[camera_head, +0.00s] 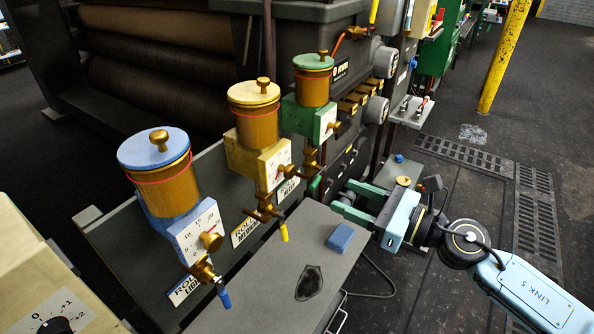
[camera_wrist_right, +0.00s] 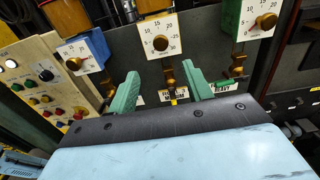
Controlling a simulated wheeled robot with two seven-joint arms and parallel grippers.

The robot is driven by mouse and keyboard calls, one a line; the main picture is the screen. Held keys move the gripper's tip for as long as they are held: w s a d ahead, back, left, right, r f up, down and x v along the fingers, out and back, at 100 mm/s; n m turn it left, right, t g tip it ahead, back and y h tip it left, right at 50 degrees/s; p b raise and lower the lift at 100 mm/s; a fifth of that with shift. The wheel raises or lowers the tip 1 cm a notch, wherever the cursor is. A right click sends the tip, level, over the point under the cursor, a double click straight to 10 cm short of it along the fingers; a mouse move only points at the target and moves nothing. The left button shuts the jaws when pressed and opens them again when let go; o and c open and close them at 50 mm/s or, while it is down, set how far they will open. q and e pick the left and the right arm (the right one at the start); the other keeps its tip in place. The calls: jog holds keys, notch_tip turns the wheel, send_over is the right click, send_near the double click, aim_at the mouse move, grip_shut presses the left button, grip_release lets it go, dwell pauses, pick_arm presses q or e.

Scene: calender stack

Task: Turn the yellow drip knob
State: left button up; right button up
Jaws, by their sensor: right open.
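The yellow drip oiler (camera_head: 256,160) has an amber cup with a cream lid and stands between a blue and a green one. Its white dial (camera_wrist_right: 157,28) carries a round brass knob (camera_wrist_right: 160,43), which the wrist view shows above and beyond my fingers. My right gripper (camera_head: 345,197) is open and empty, to the right of the yellow oiler, with green fingers pointing left. In the right wrist view, its fingers (camera_wrist_right: 160,75) stand apart below the yellow dial. My left gripper is not in view.
The blue oiler (camera_head: 180,200) is at left and the green oiler (camera_head: 312,100) behind at right, each with a brass knob. A grey cabinet top (camera_head: 270,285) in front holds a blue block (camera_head: 341,238) and a dark patch. A yellow post (camera_head: 505,55) stands at far right.

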aim_at(293, 173)
jog(key=p+x, duration=0.1)
jog(key=x, duration=1)
jog(key=shift+w+p, duration=0.1)
jog(key=shift+p, duration=0.25)
jog(key=shift+w+a, duration=0.4)
jog(key=shift+a, duration=0.2)
jog(key=shift+c, duration=0.3)
jog(key=c, duration=0.9)
